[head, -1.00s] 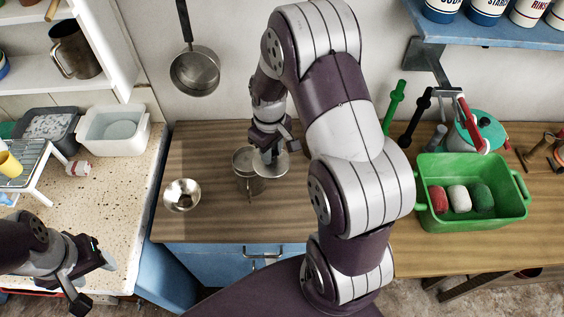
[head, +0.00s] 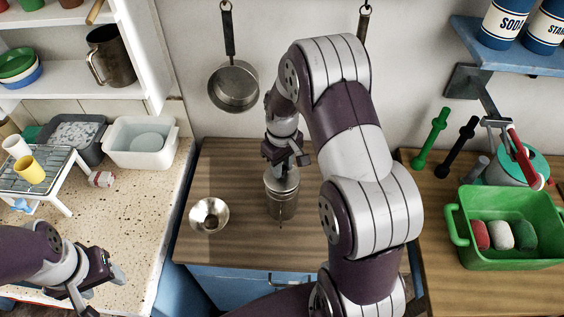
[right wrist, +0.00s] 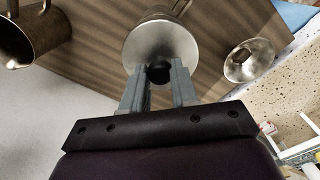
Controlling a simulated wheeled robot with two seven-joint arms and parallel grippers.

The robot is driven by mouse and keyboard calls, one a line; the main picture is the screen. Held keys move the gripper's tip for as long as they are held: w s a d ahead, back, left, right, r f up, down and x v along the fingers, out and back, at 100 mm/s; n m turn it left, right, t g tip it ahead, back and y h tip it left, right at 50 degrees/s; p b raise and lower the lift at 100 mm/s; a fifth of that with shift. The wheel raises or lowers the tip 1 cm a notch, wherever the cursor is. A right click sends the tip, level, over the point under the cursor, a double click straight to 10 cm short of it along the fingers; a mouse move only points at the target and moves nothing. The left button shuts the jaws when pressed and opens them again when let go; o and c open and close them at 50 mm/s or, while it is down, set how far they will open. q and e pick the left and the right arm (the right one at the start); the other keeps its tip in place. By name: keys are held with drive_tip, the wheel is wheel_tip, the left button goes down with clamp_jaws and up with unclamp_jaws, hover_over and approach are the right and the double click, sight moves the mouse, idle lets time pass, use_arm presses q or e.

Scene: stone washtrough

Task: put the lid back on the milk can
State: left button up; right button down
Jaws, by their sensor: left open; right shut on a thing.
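The milk can (head: 281,206) is a grey metal can standing upright on the wooden worktop. My right gripper (head: 286,163) is above it, pointing down. In the right wrist view the right gripper (right wrist: 158,82) is shut on the black knob of the lid (right wrist: 160,40), a round shiny metal disc. The lid is over the can's mouth and hides it; part of the can (right wrist: 172,6) shows behind the lid. I cannot tell whether lid and rim touch. My left gripper (head: 98,284) is open and empty at the lower left, by the speckled counter.
A metal funnel-like bowl (head: 209,215) sits left of the can. A saucepan (head: 234,86) hangs on the wall behind. A green tub (head: 509,248) with coloured blocks stands at right. A white basin (head: 140,146) and a wire rack (head: 36,172) are on the left counter.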

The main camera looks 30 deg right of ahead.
drive_tip(key=shift+s+d+f, duration=0.1)
drive_tip(key=shift+f, duration=0.05)
idle(0.6)
drive_tip(key=shift+f+p, duration=0.1)
drive_tip(key=shift+p, duration=0.45)
idle(1.3)
drive_tip(key=shift+c, duration=1.6)
unclamp_jaws()
